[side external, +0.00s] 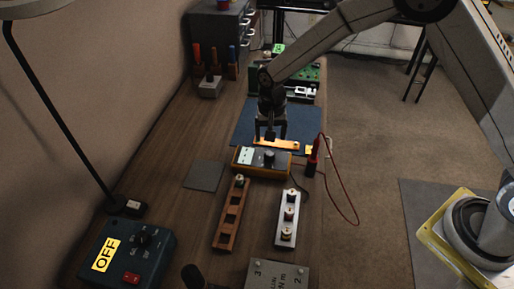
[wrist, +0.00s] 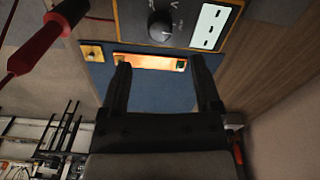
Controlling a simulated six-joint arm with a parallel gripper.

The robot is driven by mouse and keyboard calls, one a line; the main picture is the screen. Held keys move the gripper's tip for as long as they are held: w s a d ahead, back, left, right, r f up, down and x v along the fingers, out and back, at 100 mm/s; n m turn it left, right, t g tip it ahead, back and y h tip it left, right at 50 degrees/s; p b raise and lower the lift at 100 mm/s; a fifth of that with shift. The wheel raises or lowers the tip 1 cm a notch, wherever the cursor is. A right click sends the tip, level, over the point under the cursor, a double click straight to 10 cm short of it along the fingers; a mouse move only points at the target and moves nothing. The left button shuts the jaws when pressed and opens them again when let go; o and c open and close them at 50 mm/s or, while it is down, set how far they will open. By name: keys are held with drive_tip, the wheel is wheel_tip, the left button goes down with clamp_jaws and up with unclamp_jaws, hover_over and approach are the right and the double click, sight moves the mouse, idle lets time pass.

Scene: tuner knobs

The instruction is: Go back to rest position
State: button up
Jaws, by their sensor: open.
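My gripper (side external: 270,136) hangs from the arm above the blue mat (side external: 246,118), just behind the yellow-framed meter (side external: 245,171). In the wrist view, my gripper (wrist: 164,80) shows two dark fingers spread apart with nothing held between them. Beyond the fingertips an orange-and-tan bar (wrist: 150,62) lies on the mat (wrist: 160,90). The bar also shows in the side view (side external: 290,145), partly behind the gripper. The meter has a black knob (wrist: 160,26) and a white display (wrist: 212,25).
A red probe (side external: 312,160) with a looping cable stands right of the meter. A brown rack (side external: 228,222) and a silver rack (side external: 285,228) lie in front. A blue box marked OFF (side external: 140,262) and a lamp stand at left. A green board (side external: 300,75) is behind.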

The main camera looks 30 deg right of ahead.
drive_tip(key=shift+r, duration=0.15)
drive_tip(key=shift+s+d+r, duration=0.2)
drive_tip(key=shift+d+r, duration=0.05)
drive_tip(key=shift+r, duration=0.05)
drive_tip(key=s+d+r+n+t, duration=0.1)
drive_tip(key=s+d+r+n, duration=0.2)
drive_tip(key=s, duration=0.6)
drive_tip(key=s+d+r+n+t, duration=0.1)
drive_tip(key=s+d+r+n, duration=0.2)
drive_tip(key=s+d, duration=0.5)
drive_tip(key=shift+s+r+t, duration=0.3)
drive_tip(key=shift+s+r, duration=0.6)
drive_tip(key=shift+s, duration=0.3)
